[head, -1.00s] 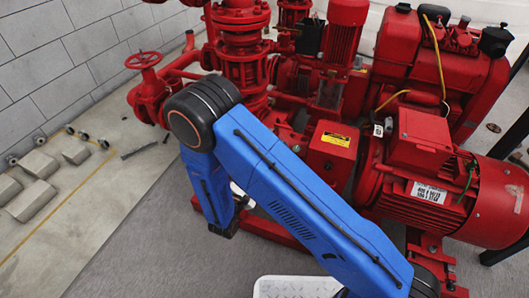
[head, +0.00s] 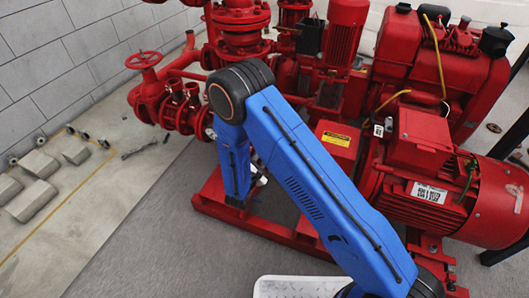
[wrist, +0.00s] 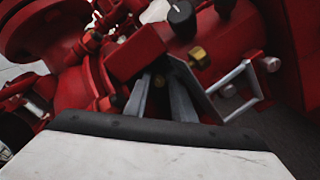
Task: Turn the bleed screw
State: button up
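In the wrist view my gripper (wrist: 162,84) points at the red pump casing, its two grey fingers apart with a gap between them. A small dull brass piece (wrist: 159,81) shows in the gap, near the fingertips; I cannot tell whether it is the bleed screw or whether the fingers touch it. A brighter brass fitting (wrist: 199,57) sticks out of the red casing just right of the fingertips. In the head view my blue arm hides the fingers and the bleed screw cannot be made out.
A red motor (head: 436,190) stands at the right, and a red box with a yellow label (head: 336,139) lies behind my arm. A red handwheel (head: 144,60) and pipework are at the left. In the wrist view a silver bracket (wrist: 236,88) is close on the right.

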jog(key=shift+c, duration=0.2)
grip_shut()
jog(key=shift+n, duration=0.3)
jog(key=n, duration=1.9)
jog(key=shift+s+n, duration=0.1)
jog(key=shift+n, duration=0.3)
jog(key=shift+f, duration=0.1)
